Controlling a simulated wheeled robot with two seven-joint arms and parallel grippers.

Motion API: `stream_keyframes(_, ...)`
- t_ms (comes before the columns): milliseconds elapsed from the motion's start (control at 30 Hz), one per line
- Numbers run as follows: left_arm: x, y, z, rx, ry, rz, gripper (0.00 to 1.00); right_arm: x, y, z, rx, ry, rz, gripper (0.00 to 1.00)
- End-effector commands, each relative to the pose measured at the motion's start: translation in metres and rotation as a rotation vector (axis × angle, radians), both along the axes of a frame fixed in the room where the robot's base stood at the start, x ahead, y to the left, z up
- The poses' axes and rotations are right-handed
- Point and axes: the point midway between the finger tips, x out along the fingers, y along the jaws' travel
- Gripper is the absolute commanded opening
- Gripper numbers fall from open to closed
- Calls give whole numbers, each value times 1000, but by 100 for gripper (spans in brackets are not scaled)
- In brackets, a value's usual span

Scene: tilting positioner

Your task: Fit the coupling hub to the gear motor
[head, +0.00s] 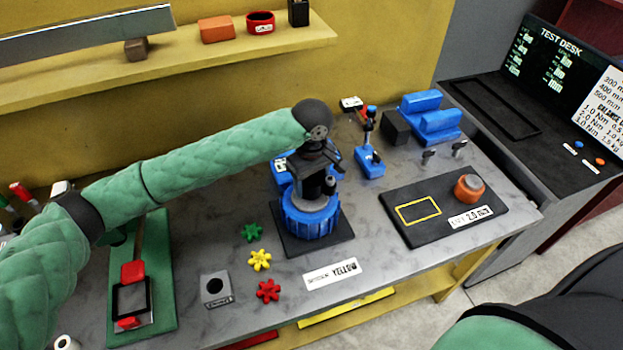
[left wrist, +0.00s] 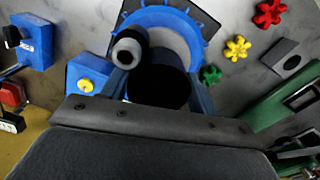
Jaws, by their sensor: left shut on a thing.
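My left gripper (head: 318,165) reaches over the blue round positioner (head: 308,224), which stands on a black plate. The left wrist view shows the gripper's fingers (left wrist: 160,88) on both sides of a dark cylinder (left wrist: 158,80), and they are shut on it. The cylinder is above the grey disc of the positioner (left wrist: 185,22). I cannot tell whether this cylinder is the gear motor or the coupling hub. A smaller dark cylinder with a pale end (left wrist: 127,50) is close beside it. My right gripper is out of view.
Green, yellow and red star pieces (head: 260,260) and a grey block with a hole (head: 215,288) lie left of the positioner. A black mat (head: 420,232) with an orange knob-like part (head: 469,187) is on the right. A blue stand (head: 370,160) is behind.

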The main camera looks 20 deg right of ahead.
Motion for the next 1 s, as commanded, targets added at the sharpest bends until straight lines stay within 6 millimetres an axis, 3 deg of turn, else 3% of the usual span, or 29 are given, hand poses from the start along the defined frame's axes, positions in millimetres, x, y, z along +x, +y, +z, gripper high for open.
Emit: stream_keyframes(1000,0,0,-18,-1,0,0,15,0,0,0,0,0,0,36)
